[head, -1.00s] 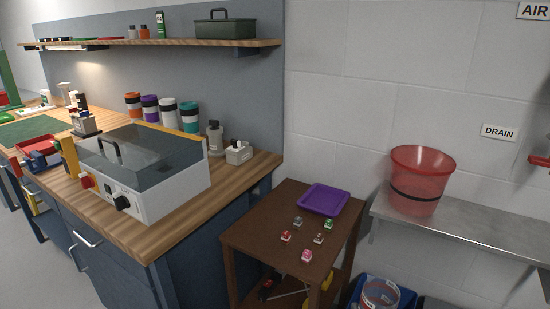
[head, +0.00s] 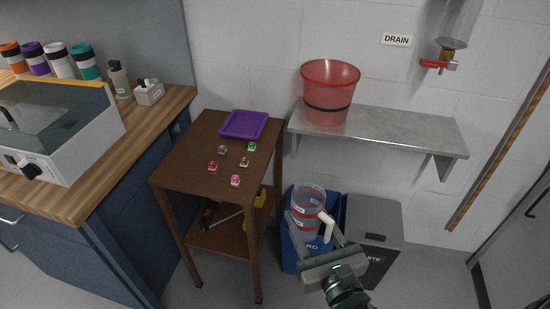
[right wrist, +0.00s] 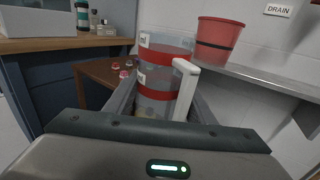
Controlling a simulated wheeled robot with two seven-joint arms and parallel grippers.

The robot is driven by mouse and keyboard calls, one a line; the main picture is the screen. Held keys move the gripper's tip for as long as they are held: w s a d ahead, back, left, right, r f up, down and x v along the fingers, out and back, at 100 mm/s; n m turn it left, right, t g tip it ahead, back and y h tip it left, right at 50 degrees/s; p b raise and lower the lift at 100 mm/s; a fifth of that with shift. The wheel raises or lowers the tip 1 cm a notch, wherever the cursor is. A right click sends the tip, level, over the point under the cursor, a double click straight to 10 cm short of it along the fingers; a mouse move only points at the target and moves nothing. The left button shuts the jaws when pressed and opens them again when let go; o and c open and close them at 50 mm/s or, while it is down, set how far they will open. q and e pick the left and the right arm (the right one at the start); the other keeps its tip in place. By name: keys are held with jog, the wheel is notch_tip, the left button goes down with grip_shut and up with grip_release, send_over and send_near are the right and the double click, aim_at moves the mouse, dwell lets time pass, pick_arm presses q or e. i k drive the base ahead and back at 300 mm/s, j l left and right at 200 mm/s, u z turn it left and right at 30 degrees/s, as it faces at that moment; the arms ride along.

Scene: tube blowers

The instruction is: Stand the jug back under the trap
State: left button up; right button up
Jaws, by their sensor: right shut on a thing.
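The clear jug (head: 308,199) has red bands and a white handle (head: 327,225). It is upright at the blue bin in the head view; I cannot tell its exact height over the bin. My right gripper (head: 311,222) is shut on the jug, with a finger along each side. The jug (right wrist: 163,78) fills the middle of the right wrist view between the fingers (right wrist: 162,105). The trap (head: 451,48), a small amber-coloured bowl with a red valve lever, hangs on the wall below the DRAIN sign's level, above the steel shelf's right part. My left gripper is not in view.
A red bucket (head: 330,92) stands on the left of the steel shelf (head: 400,131); the shelf's right part is bare. Below are the blue bin (head: 292,262) and a grey bin (head: 375,222). A brown table (head: 190,160) with a purple tray (head: 244,124) stands left.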

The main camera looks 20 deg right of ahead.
aim_at(421, 131)
jog(key=i+l+z, duration=0.6)
jog(key=i, duration=0.25)
